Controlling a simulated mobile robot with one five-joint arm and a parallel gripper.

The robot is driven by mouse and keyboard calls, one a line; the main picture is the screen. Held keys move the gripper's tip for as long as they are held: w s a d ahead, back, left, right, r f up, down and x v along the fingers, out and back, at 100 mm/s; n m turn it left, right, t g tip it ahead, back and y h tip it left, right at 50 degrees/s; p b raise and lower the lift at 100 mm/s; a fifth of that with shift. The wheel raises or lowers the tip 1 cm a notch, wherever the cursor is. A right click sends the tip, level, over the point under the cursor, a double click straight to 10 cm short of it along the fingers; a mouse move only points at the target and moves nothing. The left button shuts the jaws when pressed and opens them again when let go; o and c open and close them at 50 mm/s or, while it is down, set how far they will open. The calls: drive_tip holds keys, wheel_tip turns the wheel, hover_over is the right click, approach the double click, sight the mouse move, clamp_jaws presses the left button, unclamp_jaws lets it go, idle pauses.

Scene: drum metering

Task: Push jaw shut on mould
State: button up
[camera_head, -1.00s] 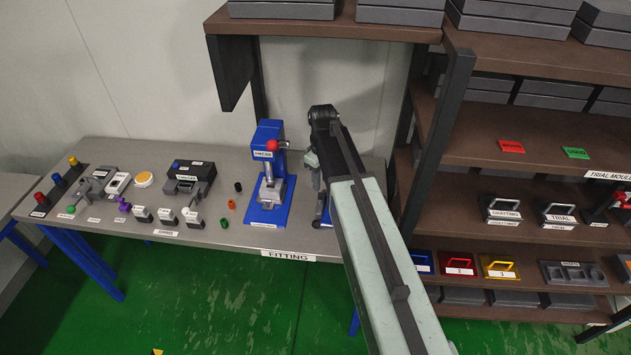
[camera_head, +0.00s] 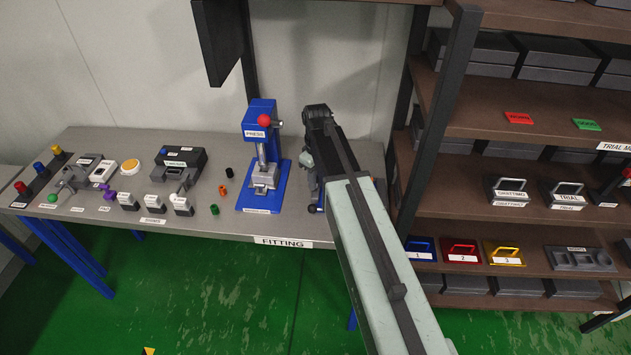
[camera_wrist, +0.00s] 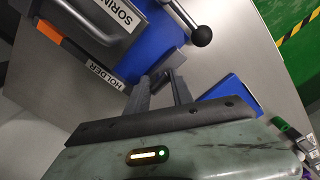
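In the wrist view a grey mould (camera_wrist: 92,14) with a handle and a partly visible label lies at the upper left, against a blue holder (camera_wrist: 148,50) labelled HOLDER. A lever with a black ball knob (camera_wrist: 201,36) sticks out from the blue part. My gripper (camera_wrist: 162,78) is beside the holder; its two dark fingers appear apart. A grey piece shows near the fingertips, and I cannot tell whether they touch it. In the head view my gripper (camera_head: 314,165) is at the bench's right end, where my arm hides most of the holder and mould.
A blue press (camera_head: 262,150) with a red knob stands on the bench (camera_head: 135,138) left of my arm. Several small blocks and fixtures lie further left. Shelves (camera_head: 540,235) with moulds and trays stand at the right. A dark post (camera_head: 440,110) is close to my arm.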

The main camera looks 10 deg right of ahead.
clamp_jaws()
idle(1.2)
